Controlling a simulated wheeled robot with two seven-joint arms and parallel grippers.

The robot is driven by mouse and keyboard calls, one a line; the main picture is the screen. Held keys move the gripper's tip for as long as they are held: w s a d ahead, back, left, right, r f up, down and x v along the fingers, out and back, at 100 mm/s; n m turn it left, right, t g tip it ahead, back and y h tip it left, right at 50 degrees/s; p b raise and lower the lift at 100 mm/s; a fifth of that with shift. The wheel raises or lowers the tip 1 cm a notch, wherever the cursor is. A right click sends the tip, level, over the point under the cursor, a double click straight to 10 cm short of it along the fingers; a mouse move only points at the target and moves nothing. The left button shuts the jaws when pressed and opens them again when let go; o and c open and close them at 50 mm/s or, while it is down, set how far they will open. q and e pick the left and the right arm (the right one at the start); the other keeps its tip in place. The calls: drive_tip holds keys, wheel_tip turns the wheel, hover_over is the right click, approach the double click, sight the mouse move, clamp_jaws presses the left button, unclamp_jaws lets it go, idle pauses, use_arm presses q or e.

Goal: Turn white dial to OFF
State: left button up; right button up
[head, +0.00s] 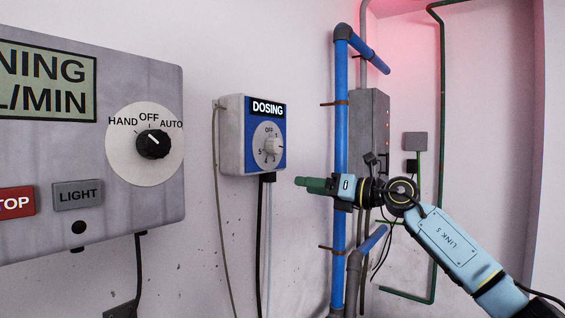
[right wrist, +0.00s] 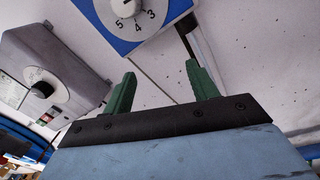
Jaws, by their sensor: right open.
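The white dial (head: 271,147) sits on a round grey scale on the blue face of the DOSING box (head: 232,137). OFF is at the top of the scale, with numbers around the rest. I cannot tell surely which mark the dial points at. The right wrist view shows the dial (right wrist: 126,7) cut by the top edge, with 5, 4 and 3 below it. My right gripper (head: 300,182) is below and right of the box, apart from it. In the right wrist view its green fingers (right wrist: 160,70) are spread and empty. My left gripper is not in view.
Blue pipes (head: 341,120) and a grey cabinet (head: 369,125) stand right of the box. Cables hang below it.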

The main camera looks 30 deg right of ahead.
sight(278, 147)
drive_tip(key=s+r+n+h, duration=0.25)
drive_tip(key=s+r, duration=0.35)
drive_tip(key=r, duration=0.3)
drive_tip(key=shift+n+y, duration=0.35)
drive_tip(key=p+x, duration=0.2)
drive_tip(key=x, duration=0.2)
drive_tip(key=p+x, duration=0.1)
drive_tip(key=x, duration=0.3)
drive_tip(key=d+p+x, duration=0.1)
drive_tip(key=p+x, duration=0.1)
drive_tip(key=x, duration=0.2)
drive_tip(key=shift+w+d+r+p, duration=0.1)
drive_tip(key=shift+w+r+p, duration=0.1)
drive_tip(key=shift+w+p, duration=0.1)
drive_tip(key=shift+w+a+f, duration=0.15)
drive_tip(key=shift+w+a, duration=0.1)
drive_tip(key=shift+w, duration=0.3)
drive_tip(key=shift+c, duration=0.5)
drive_tip(key=c, duration=0.9)
